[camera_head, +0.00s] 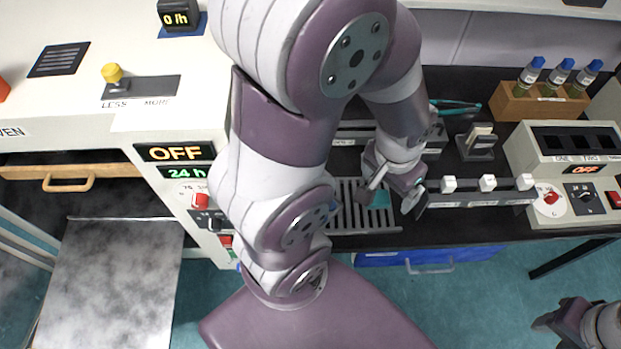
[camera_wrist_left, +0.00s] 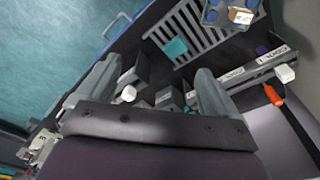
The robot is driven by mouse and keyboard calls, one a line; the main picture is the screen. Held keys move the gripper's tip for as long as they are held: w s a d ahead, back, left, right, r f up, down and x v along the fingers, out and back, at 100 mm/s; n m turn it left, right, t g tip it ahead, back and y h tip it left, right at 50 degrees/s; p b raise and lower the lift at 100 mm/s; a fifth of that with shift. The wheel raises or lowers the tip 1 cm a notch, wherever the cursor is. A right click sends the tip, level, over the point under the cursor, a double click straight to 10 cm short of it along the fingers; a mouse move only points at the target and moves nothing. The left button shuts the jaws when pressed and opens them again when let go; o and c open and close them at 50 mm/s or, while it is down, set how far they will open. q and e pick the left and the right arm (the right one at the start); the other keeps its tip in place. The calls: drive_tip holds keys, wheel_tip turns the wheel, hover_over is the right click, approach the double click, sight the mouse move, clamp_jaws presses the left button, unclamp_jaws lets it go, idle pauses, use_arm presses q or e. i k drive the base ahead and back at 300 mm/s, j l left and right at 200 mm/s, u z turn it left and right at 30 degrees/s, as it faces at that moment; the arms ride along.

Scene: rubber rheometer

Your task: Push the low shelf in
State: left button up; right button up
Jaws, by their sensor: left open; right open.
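A grey, mottled flat panel (camera_head: 110,285) sticks out low at the front left in the head view, below the oven opening. It seems to be the low shelf, but I cannot tell it for sure from an open door. Above it is a wooden shelf (camera_head: 110,170) with a looped handle. My left gripper (camera_head: 392,200) is open and empty over the slatted rack, far to the right of the panel. Its two fingers also show apart in the left wrist view (camera_wrist_left: 155,90). My right gripper (camera_head: 550,322) is open at the lower right corner, partly cut off.
The oven control panel shows OFF (camera_head: 175,152). The slatted rack (camera_head: 345,215) holds a teal piece (camera_wrist_left: 176,47). A white-knobbed rail (camera_head: 470,200), a wooden vial block (camera_head: 540,103) and a heater box (camera_head: 570,140) stand on the right. Floor shows in front of the bench.

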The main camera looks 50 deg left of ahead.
sight(114, 285)
drive_tip(key=k+u, duration=0.35)
drive_tip(key=k, duration=0.6)
drive_tip(key=u, duration=3.3)
drive_tip(key=i+j, duration=0.15)
drive_tip(key=i, duration=0.25)
